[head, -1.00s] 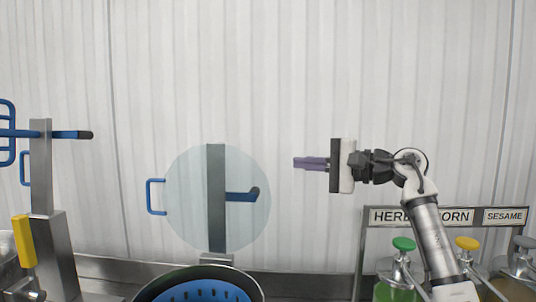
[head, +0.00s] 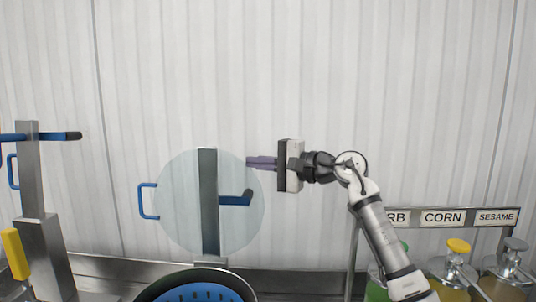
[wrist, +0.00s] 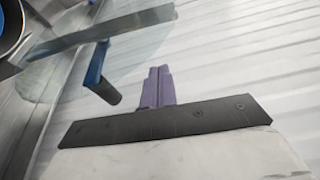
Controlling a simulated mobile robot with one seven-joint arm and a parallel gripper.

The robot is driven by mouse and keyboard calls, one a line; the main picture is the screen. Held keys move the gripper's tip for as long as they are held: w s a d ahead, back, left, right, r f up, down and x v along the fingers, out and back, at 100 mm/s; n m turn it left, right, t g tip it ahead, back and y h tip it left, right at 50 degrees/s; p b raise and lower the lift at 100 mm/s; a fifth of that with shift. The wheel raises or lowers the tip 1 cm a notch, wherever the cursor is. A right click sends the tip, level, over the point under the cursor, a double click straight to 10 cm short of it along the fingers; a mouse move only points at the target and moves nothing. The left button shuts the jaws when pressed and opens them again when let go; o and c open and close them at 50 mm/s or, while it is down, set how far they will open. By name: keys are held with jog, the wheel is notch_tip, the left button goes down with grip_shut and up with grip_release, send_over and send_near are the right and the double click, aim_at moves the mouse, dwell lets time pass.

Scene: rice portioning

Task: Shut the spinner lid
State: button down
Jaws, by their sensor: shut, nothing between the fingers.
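The spinner lid (head: 180,210) is a clear round disc standing upright, raised above the spinner (head: 200,290), a dark-rimmed bowl with a blue slotted inside at the bottom of the head view. A blue loop handle (head: 148,201) sticks out at the lid's left edge. A blue lever with a dark tip (head: 237,198) shows near its right side and also in the wrist view (wrist: 101,76). My gripper (head: 249,162) has purple fingers, shut and empty, pointing left at the lid's upper right edge. In the wrist view the fingers (wrist: 157,86) are together; contact with the lid cannot be told.
A metal post (head: 209,215) stands at the lid. Another post with blue handles (head: 31,170) and a yellow grip (head: 14,253) is at left. Labelled jars with coloured pump tops (head: 458,247) stand at right below my arm. A pale ribbed wall is behind.

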jog(key=shift+s, duration=0.85)
jog(key=shift+s, duration=0.1)
jog(key=shift+s+f+n+b, duration=0.25)
jog(key=shift+s+b, duration=0.25)
jog(key=shift+b, duration=0.45)
jog(key=s+n+y+b, duration=0.1)
jog(key=s+n+b, duration=0.1)
jog(key=s+b, duration=0.9)
jog(key=shift+f, duration=0.45)
jog(key=shift+w+r+n, duration=0.1)
jog(key=shift+n, duration=0.15)
